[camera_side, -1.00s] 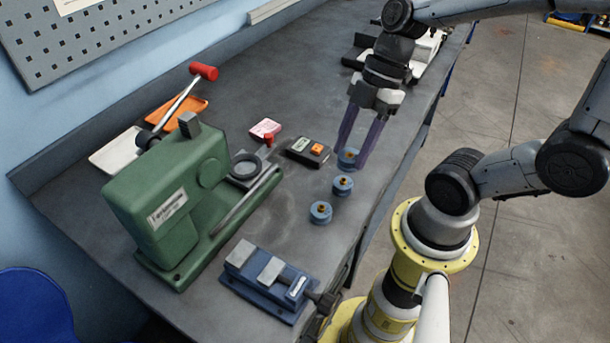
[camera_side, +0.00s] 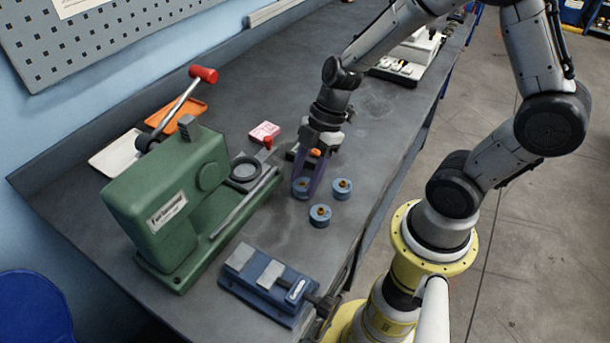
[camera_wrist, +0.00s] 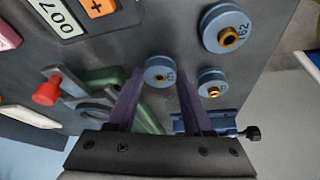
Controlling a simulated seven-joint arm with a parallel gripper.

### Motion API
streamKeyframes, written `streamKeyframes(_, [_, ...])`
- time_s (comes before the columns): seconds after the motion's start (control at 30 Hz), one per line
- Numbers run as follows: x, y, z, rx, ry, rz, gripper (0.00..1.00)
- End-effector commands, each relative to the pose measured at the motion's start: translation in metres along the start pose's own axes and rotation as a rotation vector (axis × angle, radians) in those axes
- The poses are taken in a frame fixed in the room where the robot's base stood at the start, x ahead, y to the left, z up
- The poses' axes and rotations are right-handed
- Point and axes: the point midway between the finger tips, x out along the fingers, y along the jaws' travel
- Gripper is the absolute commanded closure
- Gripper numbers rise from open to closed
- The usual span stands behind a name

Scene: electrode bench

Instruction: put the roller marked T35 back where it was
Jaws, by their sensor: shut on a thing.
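Three blue rollers with brass centres are in view. My gripper (camera_side: 307,181) is shut on one blue roller (camera_side: 301,190), left of the other two. In the wrist view this held roller (camera_wrist: 158,66) sits between the purple fingertips; its mark is partly turned away and too small to read surely. I cannot tell whether it touches the bench. A second roller (camera_side: 342,185) stands to its right, and a third roller (camera_side: 320,215) stands nearer the vise. In the wrist view one roller (camera_wrist: 219,22) reads like 162; the other's mark (camera_wrist: 206,87) is unclear.
A green press (camera_side: 172,200) with a red-knobbed lever stands to the left. A blue vise (camera_side: 268,287) is at the front. The small meter (camera_wrist: 62,18) with an orange button is behind my gripper. A pink block (camera_side: 264,132) lies beyond. Bench right of the rollers is clear.

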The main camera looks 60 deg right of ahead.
Motion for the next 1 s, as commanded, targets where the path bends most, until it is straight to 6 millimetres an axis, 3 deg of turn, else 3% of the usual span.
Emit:
streamKeyframes(0.37, [0.003, 0.001, 0.001, 0.001, 0.001, 0.002, 1.0])
streamKeyframes(0.4, [0.003, 0.001, 0.001, 0.001, 0.001, 0.002, 0.44])
streamKeyframes(0.53, [0.003, 0.0, 0.001, 0.001, 0.001, 0.001, 0.2])
streamKeyframes(0.87, [0.001, 0.0, 0.001, 0.0, 0.001, 0.001, 0.19])
streamKeyframes(1.0, [-0.011, 0.001, -0.001, 0.0, 0.002, 0.005, 0.19])
